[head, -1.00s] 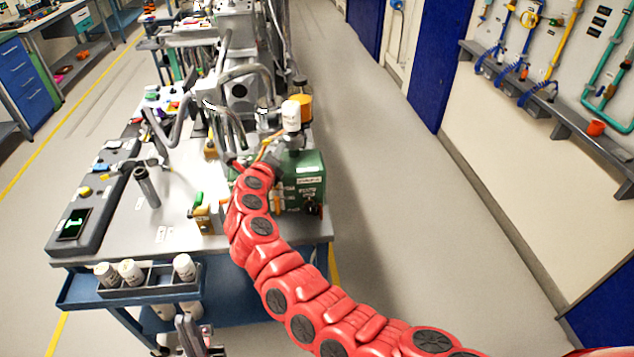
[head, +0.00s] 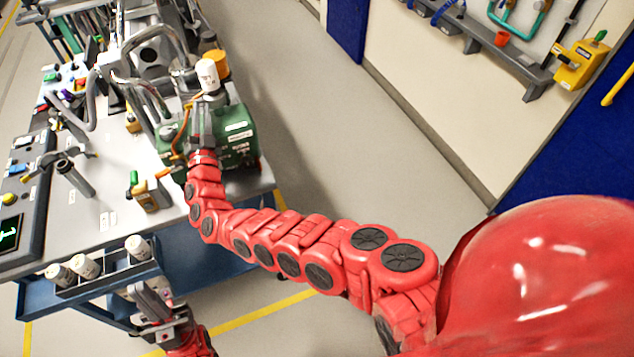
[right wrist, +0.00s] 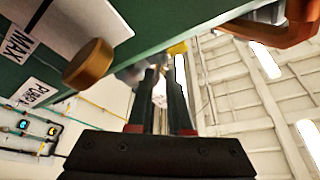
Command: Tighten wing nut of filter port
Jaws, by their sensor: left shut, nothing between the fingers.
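The green pump (head: 238,150) stands at the right edge of the bench, with a white filter canister (head: 207,75) above it. My right gripper (head: 203,108) points up beside the pump, just below the canister. In the right wrist view its two dark fingers (right wrist: 164,75) stand apart with a bright gap between them. A grey rounded part (right wrist: 130,74) lies by the fingertips; I cannot tell whether it is the wing nut or whether it touches. The pump's green underside (right wrist: 150,62) fills the upper left. My left gripper (head: 150,298) is shut and empty below the canister rack.
A rack (head: 115,283) on the bench front holds several white canisters. A brass-coloured knob (right wrist: 89,64) sticks out from the pump near my right fingers. Floor to the right is clear.

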